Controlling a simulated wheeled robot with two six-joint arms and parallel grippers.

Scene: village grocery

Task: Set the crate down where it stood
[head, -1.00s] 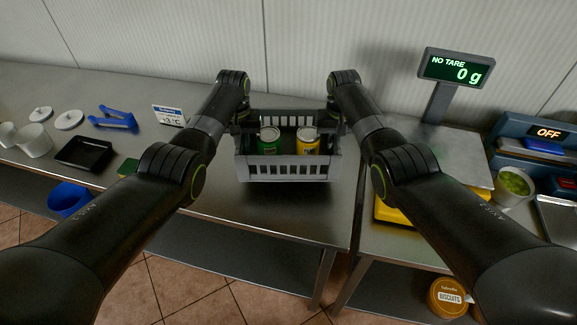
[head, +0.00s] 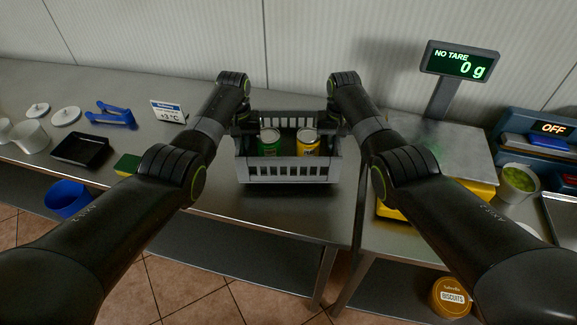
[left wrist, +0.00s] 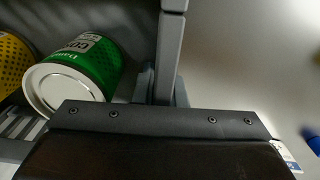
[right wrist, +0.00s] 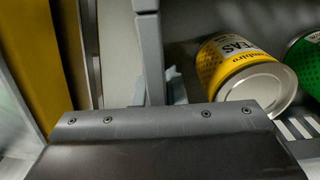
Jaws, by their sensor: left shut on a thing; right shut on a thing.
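The grey slatted crate (head: 288,172) is between my two arms in the head view, level over the steel counter (head: 215,200). It holds a green can (head: 269,143) and a yellow can (head: 308,143). My left gripper (head: 243,124) is shut on its left wall, and my right gripper (head: 335,124) on its right wall. The crate wall also shows in the left wrist view (left wrist: 168,60) and the right wrist view (right wrist: 150,60). The fingertips are mostly hidden. I cannot tell whether the crate's underside touches the counter.
A scale (head: 460,150) with a display (head: 459,62) stands right of the crate. Left are a sign (head: 168,111), a sponge (head: 127,165), a black tray (head: 80,149) and blue tongs (head: 111,115). The counter is bare in front of the crate.

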